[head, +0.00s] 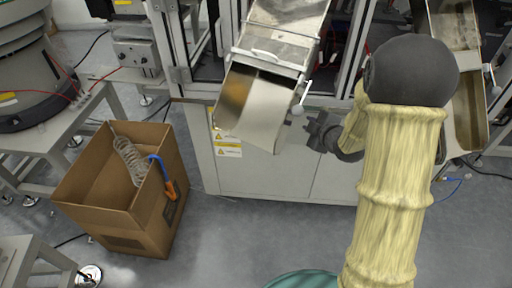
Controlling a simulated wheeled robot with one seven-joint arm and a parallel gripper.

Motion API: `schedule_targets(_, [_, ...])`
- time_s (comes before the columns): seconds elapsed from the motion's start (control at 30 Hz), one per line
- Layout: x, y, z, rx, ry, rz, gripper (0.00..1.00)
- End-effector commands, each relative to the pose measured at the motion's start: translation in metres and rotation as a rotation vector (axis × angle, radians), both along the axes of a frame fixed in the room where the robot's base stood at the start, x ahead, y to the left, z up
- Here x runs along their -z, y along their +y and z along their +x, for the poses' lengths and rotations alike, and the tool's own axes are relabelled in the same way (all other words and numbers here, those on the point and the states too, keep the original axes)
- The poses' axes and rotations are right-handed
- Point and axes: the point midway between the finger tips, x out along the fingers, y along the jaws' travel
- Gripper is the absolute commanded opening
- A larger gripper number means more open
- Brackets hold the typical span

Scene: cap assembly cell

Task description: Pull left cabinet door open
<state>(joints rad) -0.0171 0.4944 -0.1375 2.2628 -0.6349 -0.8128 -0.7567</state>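The left cabinet door (262,173) is a pale grey panel low on the front of the machine cabinet, below a metal chute. It looks shut, flush with the right door (337,181) along a thin vertical seam. The chute hides its upper part, and I cannot make out a handle on it. My gripper (311,130) is dark and reaches in from the right. It is in front of the cabinet near the seam, just right of the chute's lower end. Its fingers look apart with nothing between them. I cannot tell whether it touches the door.
A cardboard box (150,222) with a coiled hose stands on the floor at left. Another chute (468,105) is at right. Grey floor before the cabinet is clear.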

Motion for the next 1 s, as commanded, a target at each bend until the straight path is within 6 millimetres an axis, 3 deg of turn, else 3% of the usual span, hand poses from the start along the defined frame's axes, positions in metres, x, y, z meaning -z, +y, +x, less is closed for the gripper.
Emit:
schedule_targets(0.03, [0.03,0.004,0.004,-0.041,-0.032,-0.016,0.18])
schedule_targets(0.5, [0.149,0.048,0.018,-0.428,-0.381,-0.118,0.18])
schedule_targets(0.67, [0.163,0.055,0.016,-0.491,-0.447,-0.125,0.18])
schedule_targets(1.0, [0.161,0.057,0.015,-0.5,-0.458,-0.127,0.18])
